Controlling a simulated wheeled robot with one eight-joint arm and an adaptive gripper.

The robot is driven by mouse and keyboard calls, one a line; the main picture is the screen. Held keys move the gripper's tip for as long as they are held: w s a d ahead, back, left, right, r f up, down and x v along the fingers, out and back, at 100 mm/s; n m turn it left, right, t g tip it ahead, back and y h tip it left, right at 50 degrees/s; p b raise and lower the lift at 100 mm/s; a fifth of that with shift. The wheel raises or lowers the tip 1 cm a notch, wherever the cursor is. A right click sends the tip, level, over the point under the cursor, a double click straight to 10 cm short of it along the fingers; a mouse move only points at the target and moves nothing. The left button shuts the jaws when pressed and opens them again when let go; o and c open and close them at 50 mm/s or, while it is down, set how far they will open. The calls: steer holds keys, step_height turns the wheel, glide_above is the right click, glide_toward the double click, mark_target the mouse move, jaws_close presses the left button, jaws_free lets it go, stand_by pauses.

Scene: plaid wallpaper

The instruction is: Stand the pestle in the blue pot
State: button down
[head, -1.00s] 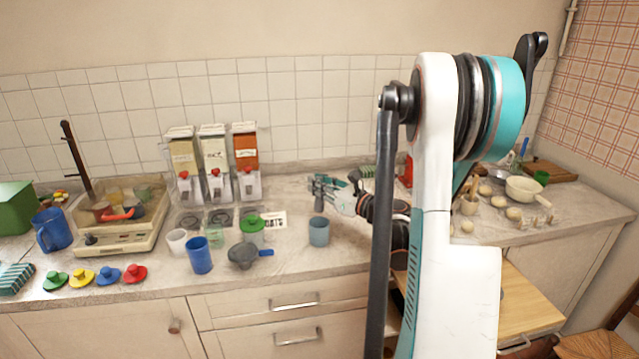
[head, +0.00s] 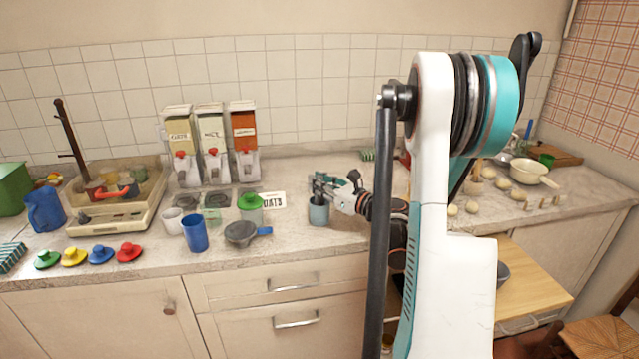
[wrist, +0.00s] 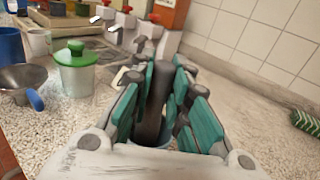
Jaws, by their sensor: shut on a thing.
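My gripper (head: 320,186) is shut on the pestle, a dark grey-brown rod (wrist: 155,105) that shows between the teal fingers in the wrist view. The light blue pot (head: 319,214) stands on the counter directly below my gripper. A bit of its rim also shows under the fingers in the wrist view (wrist: 152,146). The pestle is roughly upright, and its lower end is at or inside the pot's mouth. The fingers hide how deep it is and whether it touches the bottom.
Left of the pot are a green-lidded jar (head: 250,209), a grey funnel (head: 240,234) with a blue handle and a blue cup (head: 194,234). Three dispensers (head: 213,145) stand behind. A white pan (head: 530,174) is at the right.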

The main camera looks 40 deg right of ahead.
steer(key=shift+f, duration=0.5)
steer(key=c, duration=1.4)
jaws_free()
steer(key=shift+c, duration=0.2)
steer(key=s, duration=1.2)
steer(key=shift+d, duration=0.45)
